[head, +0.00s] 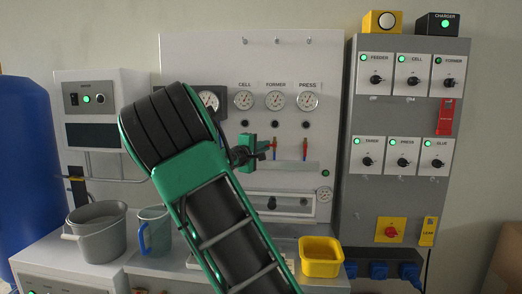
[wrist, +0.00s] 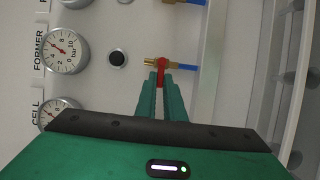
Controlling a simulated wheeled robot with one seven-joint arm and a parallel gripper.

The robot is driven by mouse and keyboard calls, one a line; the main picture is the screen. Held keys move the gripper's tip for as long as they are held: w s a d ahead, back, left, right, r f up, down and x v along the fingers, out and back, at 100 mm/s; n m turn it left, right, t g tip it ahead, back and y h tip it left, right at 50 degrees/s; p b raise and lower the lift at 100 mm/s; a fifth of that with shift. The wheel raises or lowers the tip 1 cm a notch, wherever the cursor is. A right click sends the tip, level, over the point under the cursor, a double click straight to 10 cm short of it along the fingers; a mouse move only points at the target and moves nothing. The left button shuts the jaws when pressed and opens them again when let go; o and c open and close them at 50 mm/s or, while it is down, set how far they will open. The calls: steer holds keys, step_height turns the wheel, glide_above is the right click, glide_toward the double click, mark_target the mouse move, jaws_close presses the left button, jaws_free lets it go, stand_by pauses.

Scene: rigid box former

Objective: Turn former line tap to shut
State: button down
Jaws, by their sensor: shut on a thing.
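The former line tap has a red lever (wrist: 161,68) on a brass body with a blue hose, below the FORMER gauge (wrist: 62,52) on the white panel. In the wrist view my gripper (wrist: 160,84) has its green fingers closed on this lever. The lever appears crosswise to the pipe there, but its exact angle is partly hidden by the fingers. In the head view my gripper (head: 264,147) reaches the panel at the tap, whose red lever (head: 274,144) shows just right of the fingers. My arm covers part of the panel's left side.
The PRESS tap (head: 305,148) is close on the right. The CELL gauge (head: 244,99) is up left. A switch cabinet (head: 347,200) stands right of the panel. A yellow tub (head: 321,258), a grey bucket (head: 97,232) and a jug (head: 154,231) stand on the bench below.

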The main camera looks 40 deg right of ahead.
steer(key=c, duration=1.9)
jaws_free()
steer(key=shift+f, duration=0.15)
steer(key=shift+o, duration=0.2)
steer(key=v, duration=1)
steer(key=shift+a, duration=0.3)
steer(key=shift+s+d+f, duration=0.1)
